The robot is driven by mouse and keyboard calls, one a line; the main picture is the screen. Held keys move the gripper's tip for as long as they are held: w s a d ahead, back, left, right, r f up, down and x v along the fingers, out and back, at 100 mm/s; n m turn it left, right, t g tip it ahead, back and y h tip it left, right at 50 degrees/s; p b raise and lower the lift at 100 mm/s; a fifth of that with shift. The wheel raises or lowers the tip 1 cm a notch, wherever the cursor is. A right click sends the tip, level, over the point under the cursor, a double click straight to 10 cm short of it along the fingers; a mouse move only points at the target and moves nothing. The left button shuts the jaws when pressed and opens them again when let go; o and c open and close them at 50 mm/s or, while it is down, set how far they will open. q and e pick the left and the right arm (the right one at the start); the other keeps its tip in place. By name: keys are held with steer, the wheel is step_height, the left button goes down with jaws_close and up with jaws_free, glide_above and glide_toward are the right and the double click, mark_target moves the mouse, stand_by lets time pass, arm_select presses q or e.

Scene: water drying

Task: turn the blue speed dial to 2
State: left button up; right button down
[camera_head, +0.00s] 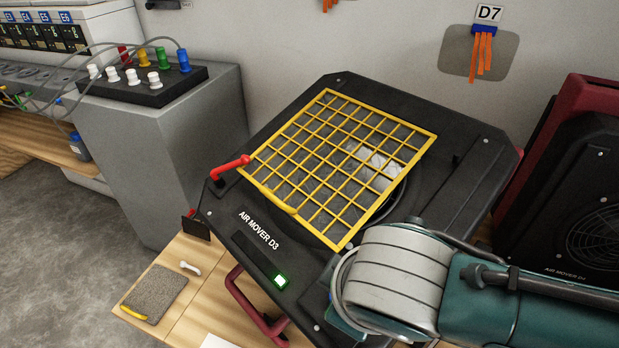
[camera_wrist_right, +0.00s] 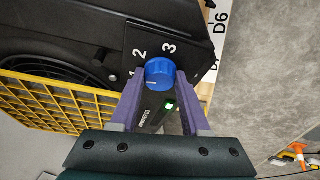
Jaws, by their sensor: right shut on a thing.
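The blue speed dial (camera_wrist_right: 160,72) is on the black panel of the air mover, with white numerals 1, 2 and 3 around it in the right wrist view. My right gripper (camera_wrist_right: 162,76) is shut on the dial, with one purple finger on each side. A small pale mark shows on the dial's lower left; which numeral it points to is hard to tell. In the head view the air mover (camera_head: 240,215) carries a yellow grille, and the dial and right fingertips are hidden by my right arm. My left gripper is out of view.
A red lever (camera_head: 231,167) sits at the grille's left corner. A lit green button (camera_head: 281,281) is on the front face. A grey console (camera_head: 165,150) stands at left; another air mover (camera_head: 585,190) is at right. A grey pad (camera_head: 155,293) lies on the wooden bench.

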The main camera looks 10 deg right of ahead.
steer(key=shift+s+a+m, duration=0.1)
steer(key=shift+a+m, duration=0.05)
steer(key=shift+m, duration=0.85)
steer(key=shift+m+t+h, duration=0.4)
steer(key=shift+m+h, duration=0.1)
steer(key=shift+m, duration=0.4)
steer(key=m+h, duration=0.1)
steer(key=m, duration=0.3)
steer(key=shift+f+b, duration=0.1)
steer(key=shift+b, duration=0.25)
steer(key=shift+m+h, duration=0.3)
steer(key=shift+c, duration=1.9)
jaws_free()
